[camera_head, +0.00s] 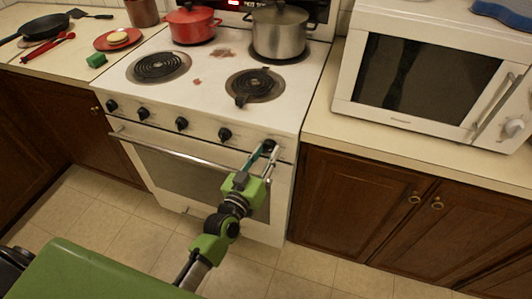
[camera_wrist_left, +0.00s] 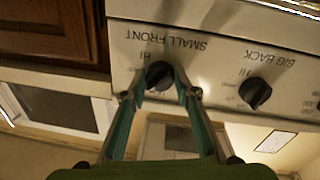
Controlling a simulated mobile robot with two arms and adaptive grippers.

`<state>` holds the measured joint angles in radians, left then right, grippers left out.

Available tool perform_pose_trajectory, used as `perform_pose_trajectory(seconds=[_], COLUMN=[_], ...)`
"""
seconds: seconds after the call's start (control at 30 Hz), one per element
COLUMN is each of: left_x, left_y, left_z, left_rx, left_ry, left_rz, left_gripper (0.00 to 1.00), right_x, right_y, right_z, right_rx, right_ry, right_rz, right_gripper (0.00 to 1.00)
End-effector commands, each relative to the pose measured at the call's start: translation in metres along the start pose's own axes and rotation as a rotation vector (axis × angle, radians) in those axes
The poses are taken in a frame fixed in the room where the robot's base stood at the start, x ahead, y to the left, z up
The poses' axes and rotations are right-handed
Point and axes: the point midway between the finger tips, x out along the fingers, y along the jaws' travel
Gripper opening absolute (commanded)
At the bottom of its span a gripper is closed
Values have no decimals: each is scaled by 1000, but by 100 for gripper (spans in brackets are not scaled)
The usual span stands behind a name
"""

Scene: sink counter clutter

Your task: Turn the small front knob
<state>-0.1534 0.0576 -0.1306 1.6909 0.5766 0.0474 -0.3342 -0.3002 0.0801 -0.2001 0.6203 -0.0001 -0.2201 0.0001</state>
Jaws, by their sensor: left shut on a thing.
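The small front knob (camera_wrist_left: 159,76) is a dark round knob under the upside-down words SMALL FRONT in the left wrist view. In the head view it is the rightmost knob (camera_head: 269,146) on the white stove's front panel. My left gripper (camera_wrist_left: 160,82) reaches up to the panel with its fingertips at the two sides of this knob, shut on it. In the head view my left gripper (camera_head: 263,153) partly covers the knob. The big back knob (camera_wrist_left: 255,93) is beside it, apart from the fingers. My right gripper is not in view.
The oven door handle (camera_head: 170,146) runs below the knobs. Several other knobs, such as one dark knob (camera_head: 225,134), line the panel. A red pot (camera_head: 191,26) and a steel pot (camera_head: 281,32) stand on the stove's back burners. A microwave (camera_head: 425,75) stands on the right counter.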

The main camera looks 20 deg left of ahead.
Motion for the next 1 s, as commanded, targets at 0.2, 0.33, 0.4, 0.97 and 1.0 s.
perform_pose_trajectory(seconds=[0.2,0.33,0.4,0.97,1.0], left_x=[0,0,0,0,0], left_y=[0,1,1,2,2], left_z=[1,1,1,2,2], left_rx=[-72,-157,-213,-652,-674], left_ry=[4,11,15,49,51], left_rz=[2,3,4,10,10], left_gripper=[6,6,6,6,6], right_x=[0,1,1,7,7], right_y=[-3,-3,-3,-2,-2], right_z=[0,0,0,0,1], right_rx=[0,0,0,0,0], right_ry=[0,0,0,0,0], right_rz=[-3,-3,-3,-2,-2], right_gripper=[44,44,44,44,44])
